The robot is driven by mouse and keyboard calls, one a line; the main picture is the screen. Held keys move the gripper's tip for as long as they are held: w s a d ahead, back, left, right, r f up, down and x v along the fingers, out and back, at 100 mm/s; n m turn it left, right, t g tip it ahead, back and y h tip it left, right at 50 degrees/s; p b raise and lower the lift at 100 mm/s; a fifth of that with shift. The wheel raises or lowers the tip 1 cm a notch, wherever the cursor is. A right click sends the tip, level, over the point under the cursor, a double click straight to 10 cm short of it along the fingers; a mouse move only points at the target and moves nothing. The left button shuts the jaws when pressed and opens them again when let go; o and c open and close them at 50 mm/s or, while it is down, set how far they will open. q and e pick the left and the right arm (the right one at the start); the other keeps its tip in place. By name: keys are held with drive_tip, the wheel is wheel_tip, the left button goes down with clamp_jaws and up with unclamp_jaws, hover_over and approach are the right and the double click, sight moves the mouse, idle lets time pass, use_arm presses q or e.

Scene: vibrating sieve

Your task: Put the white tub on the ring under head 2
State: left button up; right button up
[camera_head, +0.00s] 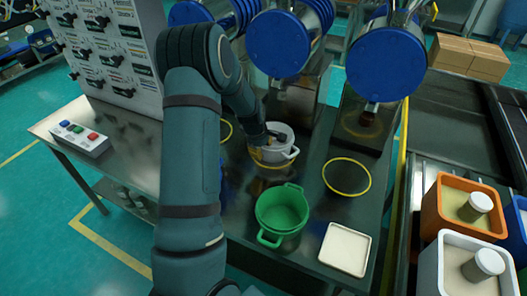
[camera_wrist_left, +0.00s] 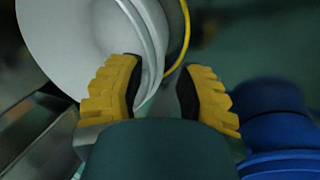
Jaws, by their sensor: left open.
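The white tub (camera_head: 283,146) stands upright on the steel table below the middle blue-faced head (camera_head: 278,44). A yellow ring (camera_head: 272,165) shows at its front edge; I cannot tell how well the tub is centred on it. My left gripper (camera_head: 265,147) is at the tub's left side. In the left wrist view the open yellow-padded fingers (camera_wrist_left: 160,95) have the rim or handle of the white tub (camera_wrist_left: 75,40) between them, nearer the left finger. The yellow ring (camera_wrist_left: 185,35) curves just beyond it. My right gripper is not in view.
A green tub (camera_head: 283,212) and a square cream tray (camera_head: 344,249) stand in front. An empty yellow ring (camera_head: 347,177) lies to the right. A blue object (camera_wrist_left: 280,140) is close to the right finger. A control panel (camera_head: 110,55) and button box (camera_head: 80,138) stand left.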

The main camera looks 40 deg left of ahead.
use_arm(q)
drive_tip(key=p+v, duration=0.1)
drive_tip(key=v, duration=0.7)
drive_tip(key=shift+r+p, duration=0.2)
drive_tip(key=shift+p, duration=0.15)
drive_tip(key=shift+s, duration=0.15)
